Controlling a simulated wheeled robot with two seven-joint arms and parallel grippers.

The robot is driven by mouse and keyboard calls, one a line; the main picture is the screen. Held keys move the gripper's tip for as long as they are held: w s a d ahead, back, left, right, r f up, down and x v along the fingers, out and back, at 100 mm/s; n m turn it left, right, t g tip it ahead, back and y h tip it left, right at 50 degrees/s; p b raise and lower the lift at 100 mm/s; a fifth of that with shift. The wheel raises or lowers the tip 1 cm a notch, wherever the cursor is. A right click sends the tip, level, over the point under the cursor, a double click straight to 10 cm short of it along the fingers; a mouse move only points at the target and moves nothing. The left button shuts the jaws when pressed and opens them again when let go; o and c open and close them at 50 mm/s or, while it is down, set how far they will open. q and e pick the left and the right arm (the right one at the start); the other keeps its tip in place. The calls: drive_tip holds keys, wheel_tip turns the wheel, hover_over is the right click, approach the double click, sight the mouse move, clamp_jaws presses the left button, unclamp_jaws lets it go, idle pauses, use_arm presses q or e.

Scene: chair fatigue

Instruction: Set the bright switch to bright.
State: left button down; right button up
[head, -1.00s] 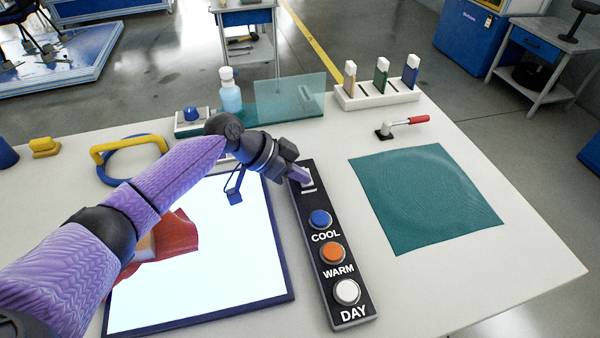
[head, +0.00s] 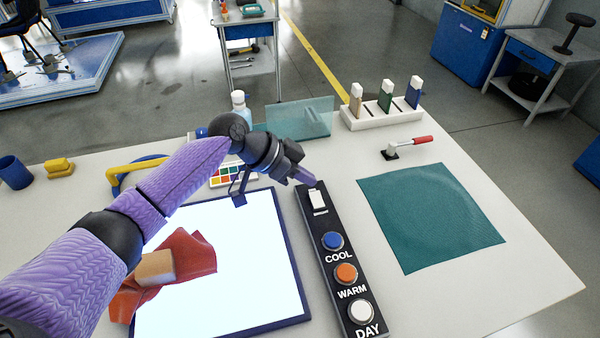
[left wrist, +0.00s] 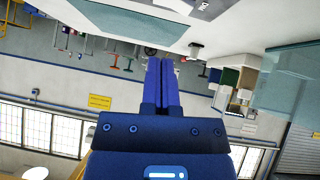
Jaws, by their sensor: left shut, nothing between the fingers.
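The black control strip (head: 325,238) lies on the table beside the light panel. At its far end is a white rocker switch (head: 318,199), with a pale mark just below it. My left gripper (head: 314,182) is shut and empty, its tips just beyond and above the switch's far end; I cannot tell whether they touch the strip. In the left wrist view the closed fingers (left wrist: 161,80) point away over the table. The light panel (head: 262,312) glows white. My right gripper is not in view.
The strip also holds blue COOL (head: 333,240), orange WARM (head: 346,273) and white DAY (head: 361,311) buttons. Red cloth and a tan block (head: 155,267) lie on the panel. A teal cloth (head: 432,215), red-handled lever (head: 422,140) and sample rack (head: 372,122) are to the right.

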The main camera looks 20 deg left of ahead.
use_arm(q)
drive_tip(key=s+d+p+v, duration=0.1)
drive_tip(key=v, duration=0.7)
drive_tip(key=shift+s+a+r+p, duration=0.25)
drive_tip(key=shift+s+r+p, duration=0.1)
drive_tip(key=shift+p, duration=0.05)
